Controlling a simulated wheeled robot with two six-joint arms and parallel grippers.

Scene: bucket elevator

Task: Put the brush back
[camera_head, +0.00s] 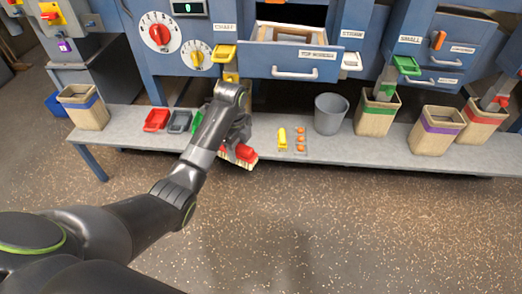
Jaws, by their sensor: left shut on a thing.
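The brush (240,157) has a red top and pale bristles. It shows just past the front edge of the grey bench, left of centre. My left gripper (236,143) is shut on the brush, and my arm hides part of both. My right gripper is not in view.
The grey bench (337,148) carries red (156,120), grey (180,121) and green (197,121) trays, a yellow item (282,138), a grey bucket (330,113) and several tan bins (437,130). The drawer (291,61) above is pulled out. The floor in front is clear.

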